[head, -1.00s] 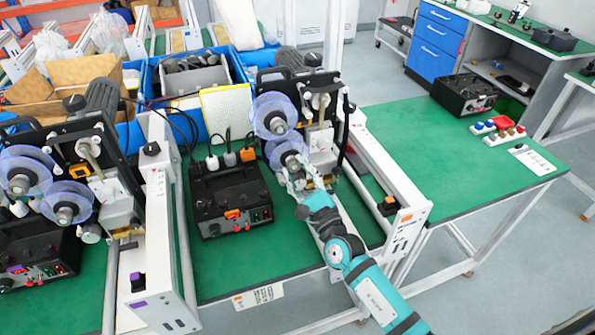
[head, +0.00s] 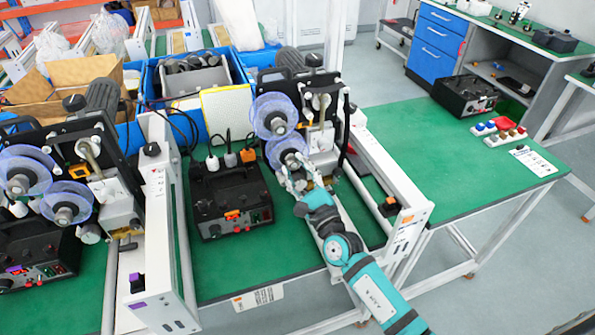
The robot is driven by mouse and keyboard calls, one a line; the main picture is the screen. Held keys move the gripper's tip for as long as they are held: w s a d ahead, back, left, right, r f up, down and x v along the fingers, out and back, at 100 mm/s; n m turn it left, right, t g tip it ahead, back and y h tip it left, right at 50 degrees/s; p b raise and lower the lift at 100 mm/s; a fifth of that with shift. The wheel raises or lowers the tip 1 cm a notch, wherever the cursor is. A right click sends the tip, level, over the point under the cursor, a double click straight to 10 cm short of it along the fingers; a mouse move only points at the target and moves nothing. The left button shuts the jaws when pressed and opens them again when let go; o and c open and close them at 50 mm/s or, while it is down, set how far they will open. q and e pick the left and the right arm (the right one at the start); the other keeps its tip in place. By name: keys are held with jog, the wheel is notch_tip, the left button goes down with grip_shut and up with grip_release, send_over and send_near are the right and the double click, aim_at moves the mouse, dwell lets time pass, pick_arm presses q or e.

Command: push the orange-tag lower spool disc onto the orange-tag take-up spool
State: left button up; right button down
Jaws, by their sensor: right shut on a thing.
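The orange-tag coder has two translucent blue discs, one above the other. The lower spool disc (head: 283,148) is at the take-up spool (head: 290,160), whose grey hub shows at its middle. I cannot tell how far on the disc sits. The upper disc (head: 268,112) is on the spool above. My right gripper (head: 291,178) is at the lower disc's bottom edge, its fingers closed on the disc. The fingers partly hide that edge. My left gripper is not in view.
A black control box (head: 230,197) with an orange tag stands left of my right arm. A white rail frame (head: 385,175) runs close on the right. Another coder with blue discs (head: 62,203) stands at the left.

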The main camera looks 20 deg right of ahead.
jog(key=c, duration=0.9)
grip_release()
